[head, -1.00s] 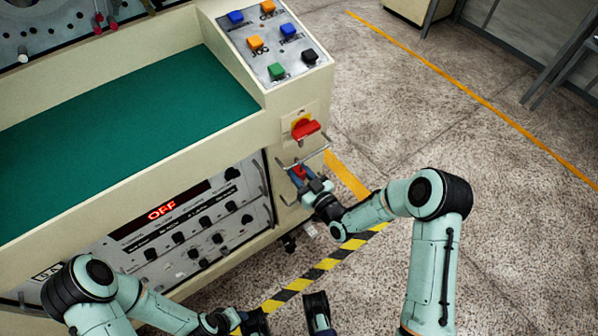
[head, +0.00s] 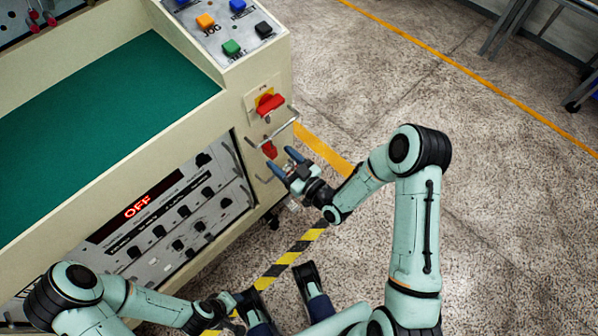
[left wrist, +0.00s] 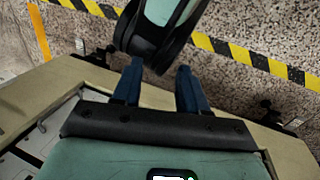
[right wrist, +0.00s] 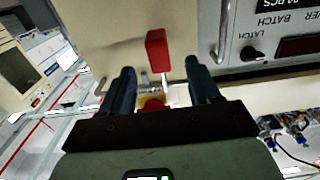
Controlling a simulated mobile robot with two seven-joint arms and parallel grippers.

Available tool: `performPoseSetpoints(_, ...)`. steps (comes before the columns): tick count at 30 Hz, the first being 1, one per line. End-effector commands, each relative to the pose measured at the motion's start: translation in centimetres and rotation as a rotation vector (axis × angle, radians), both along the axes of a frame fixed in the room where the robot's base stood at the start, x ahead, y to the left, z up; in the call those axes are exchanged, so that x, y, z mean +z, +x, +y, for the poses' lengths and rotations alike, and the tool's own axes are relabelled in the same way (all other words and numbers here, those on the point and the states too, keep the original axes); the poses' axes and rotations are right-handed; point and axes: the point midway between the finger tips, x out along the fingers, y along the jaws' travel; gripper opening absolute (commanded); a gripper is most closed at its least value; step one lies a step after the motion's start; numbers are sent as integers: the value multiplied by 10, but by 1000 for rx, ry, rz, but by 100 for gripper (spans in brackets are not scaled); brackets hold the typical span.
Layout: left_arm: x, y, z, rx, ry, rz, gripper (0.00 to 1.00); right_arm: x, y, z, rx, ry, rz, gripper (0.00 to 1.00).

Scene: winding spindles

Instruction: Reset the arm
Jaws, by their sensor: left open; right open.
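The winding machine's cream front (head: 240,120) carries a red rotary switch (head: 269,104) on a yellow plate, with a smaller red part (head: 270,149) below it beside metal handles. The display (head: 138,207) reads OFF. My right gripper (head: 281,162) is open and empty, close to the smaller red part but apart from it. In the right wrist view, a red block (right wrist: 157,50) shows beyond the open fingers (right wrist: 160,84); a red and yellow part between them is partly hidden. My left gripper (left wrist: 157,84) is open and empty, low near the machine.
A button panel (head: 225,25) with coloured buttons is on the machine top, beside a green work surface (head: 110,115). A yellow-black floor strip (head: 290,255) runs beside the machine. Open floor (head: 500,230) lies to the right.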

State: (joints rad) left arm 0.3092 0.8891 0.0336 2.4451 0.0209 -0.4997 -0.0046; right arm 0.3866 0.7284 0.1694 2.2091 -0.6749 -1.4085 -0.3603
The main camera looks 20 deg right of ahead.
Motion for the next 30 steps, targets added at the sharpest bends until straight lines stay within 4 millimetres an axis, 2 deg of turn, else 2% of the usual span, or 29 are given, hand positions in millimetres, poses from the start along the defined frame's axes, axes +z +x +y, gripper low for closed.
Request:
performPoseSetpoints(3,3,-3,-2,-4,-5,8,43,0,-27,-10,-2,1,4,62)
performPoseSetpoints(10,4,-6,-3,-7,-7,15,43,0,-63,-23,-2,-1,2,62)
performPoseSetpoints(15,4,-6,-3,-7,-8,17,43,0,-73,-26,0,0,-1,62)
performPoseSetpoints(23,6,-6,-3,-7,-8,17,43,0,-74,-26,0,1,10,62)
performPoseSetpoints(26,21,-9,-4,-11,-11,24,43,-8,-78,-22,-2,7,115,62)
performPoseSetpoints(29,49,-16,-6,-18,-19,44,43,-30,-92,-13,-16,23,359,62)
performPoseSetpoints(30,62,-19,-8,-22,-24,55,43,-42,-104,-9,-27,35,489,62)
